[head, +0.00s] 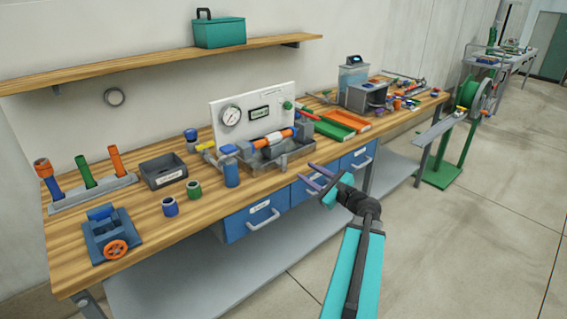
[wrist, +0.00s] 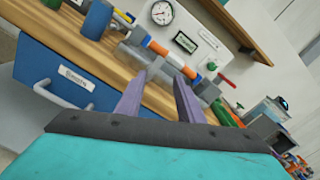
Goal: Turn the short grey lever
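My gripper (head: 305,170) has two purple fingers, apart with nothing held between them. It is in front of the bench edge near the blue drawers, short of the pipe rig. The wrist view also shows my gripper (wrist: 160,75) open, its fingers pointing toward the rig. The rig has an orange and white pipe (head: 273,138) with grey blocks over a grey tray (head: 284,157), below a white panel (head: 234,107) with a gauge. I cannot clearly pick out the short grey lever; grey parts around the pipe are small and partly behind the fingers in the wrist view.
Blue drawers with handles (head: 262,216) face me under the bench top. The floor is open at the lower right.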

